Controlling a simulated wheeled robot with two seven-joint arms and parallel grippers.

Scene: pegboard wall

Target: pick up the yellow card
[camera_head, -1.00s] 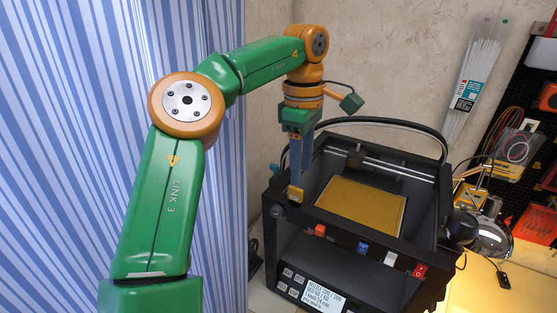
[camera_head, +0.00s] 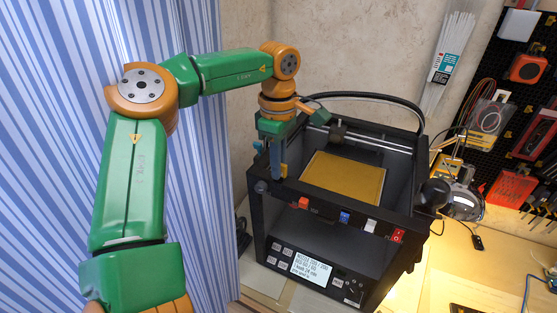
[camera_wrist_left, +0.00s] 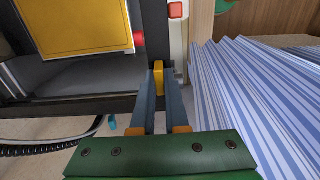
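A small yellow card (camera_head: 284,170) is pinched at the tips of my left gripper (camera_head: 279,174). The fingers hide part of it. In the left wrist view the yellow card (camera_wrist_left: 158,78) sits between the two grey fingertips (camera_wrist_left: 159,92). In the head view my left gripper points down by the front left corner of the black 3D printer (camera_head: 345,260); I cannot tell whether the card touches the frame. Orange-red (camera_head: 303,203), blue (camera_head: 345,217) and white (camera_head: 370,226) pieces are along the printer's front. My right gripper is not in view.
A flat yellow plate (camera_head: 343,178) lies inside the printer. A black cable (camera_head: 370,98) arches behind it. A striped blue curtain (camera_head: 60,80) hangs at left. A lamp (camera_head: 462,200) and tool pegboard (camera_head: 528,95) are at right.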

